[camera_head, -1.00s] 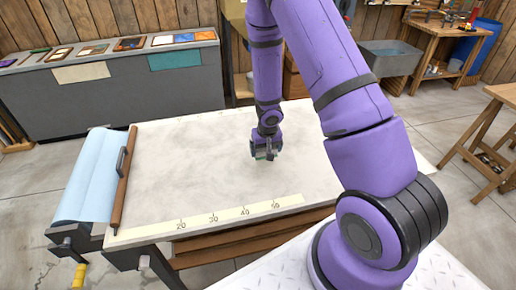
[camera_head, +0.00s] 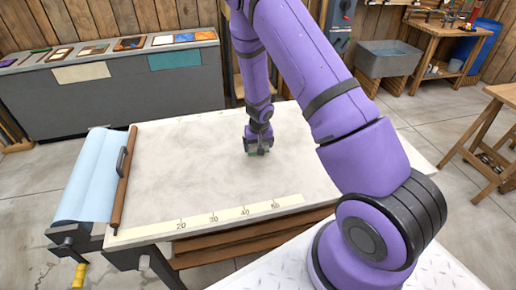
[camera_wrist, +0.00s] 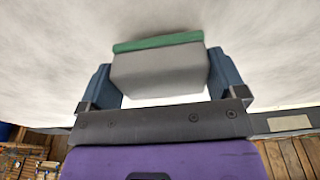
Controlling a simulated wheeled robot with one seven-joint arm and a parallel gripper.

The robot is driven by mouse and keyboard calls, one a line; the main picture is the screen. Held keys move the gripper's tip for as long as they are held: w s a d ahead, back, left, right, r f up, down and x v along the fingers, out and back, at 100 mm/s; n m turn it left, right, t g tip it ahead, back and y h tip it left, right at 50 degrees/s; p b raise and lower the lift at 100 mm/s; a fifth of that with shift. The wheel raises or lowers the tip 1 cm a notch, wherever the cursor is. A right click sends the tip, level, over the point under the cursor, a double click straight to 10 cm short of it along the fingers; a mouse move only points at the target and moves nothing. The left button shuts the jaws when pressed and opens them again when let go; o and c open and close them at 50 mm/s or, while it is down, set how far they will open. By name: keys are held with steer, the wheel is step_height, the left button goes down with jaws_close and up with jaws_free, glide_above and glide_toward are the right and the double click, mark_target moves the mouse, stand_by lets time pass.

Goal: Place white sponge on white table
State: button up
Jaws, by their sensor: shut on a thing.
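My gripper (camera_head: 258,147) is over the middle of the white table (camera_head: 180,165), and its tip appears at or just above the surface. In the wrist view my gripper (camera_wrist: 163,88) is shut on the white sponge (camera_wrist: 160,75), a pale block with a green layer (camera_wrist: 158,42) along its far side. A finger stands on either side of the sponge. I cannot tell whether the sponge touches the table.
A wooden bar with a handle (camera_head: 123,180) and a blue roll (camera_head: 90,175) edge the table's left side. A ruler strip (camera_head: 215,218) runs along the front. The tabletop around my gripper is bare. A grey counter (camera_head: 110,95) stands behind.

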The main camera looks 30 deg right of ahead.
steer(key=shift+f, duration=0.85)
steer(key=o, duration=0.5)
steer(key=shift+o, duration=0.2)
